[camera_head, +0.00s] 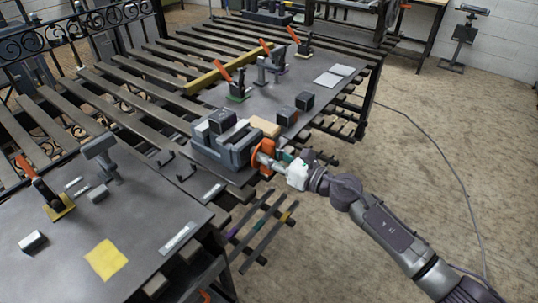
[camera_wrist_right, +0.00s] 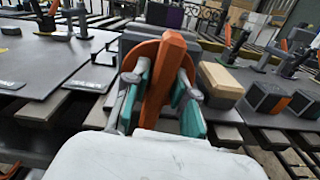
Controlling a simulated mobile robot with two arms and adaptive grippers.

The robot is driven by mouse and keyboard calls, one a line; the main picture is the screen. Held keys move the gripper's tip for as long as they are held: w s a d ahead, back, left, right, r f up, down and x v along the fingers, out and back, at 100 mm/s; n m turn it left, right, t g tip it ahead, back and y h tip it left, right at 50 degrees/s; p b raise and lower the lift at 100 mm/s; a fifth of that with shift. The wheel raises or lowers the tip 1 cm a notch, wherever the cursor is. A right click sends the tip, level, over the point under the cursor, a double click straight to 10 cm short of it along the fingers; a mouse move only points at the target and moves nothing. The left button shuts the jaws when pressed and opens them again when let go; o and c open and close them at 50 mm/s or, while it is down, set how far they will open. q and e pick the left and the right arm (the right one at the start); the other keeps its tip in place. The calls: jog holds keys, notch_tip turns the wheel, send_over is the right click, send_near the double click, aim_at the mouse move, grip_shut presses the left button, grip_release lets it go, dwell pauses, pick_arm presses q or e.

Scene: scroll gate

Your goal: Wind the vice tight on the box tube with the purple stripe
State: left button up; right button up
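The grey vice (camera_head: 238,151) stands on the dark bench with a dark box tube (camera_head: 222,121) at its jaws. In the right wrist view the tube's dark face has a purplish tint (camera_wrist_right: 165,15); the jaw contact is hidden. The vice's orange handle (camera_head: 267,158) faces my right arm. In the right wrist view its orange bar (camera_wrist_right: 163,85) stands upright, leaning slightly right, between my teal-padded fingers. My right gripper (camera_wrist_right: 164,90) is closed around this bar, with the pads close against both sides near the tips. My left gripper is in neither view.
A wooden block (camera_head: 265,126) lies beside the vice, with two dark boxes (camera_head: 305,101) (camera_head: 287,116) farther right. Orange-handled clamps (camera_head: 238,88) stand behind. A nearer table carries a yellow square (camera_head: 106,260). Striped bars (camera_head: 268,228) jut out below the vice. The floor at right is open.

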jog(key=shift+o, duration=1)
jog(key=v, duration=1.2)
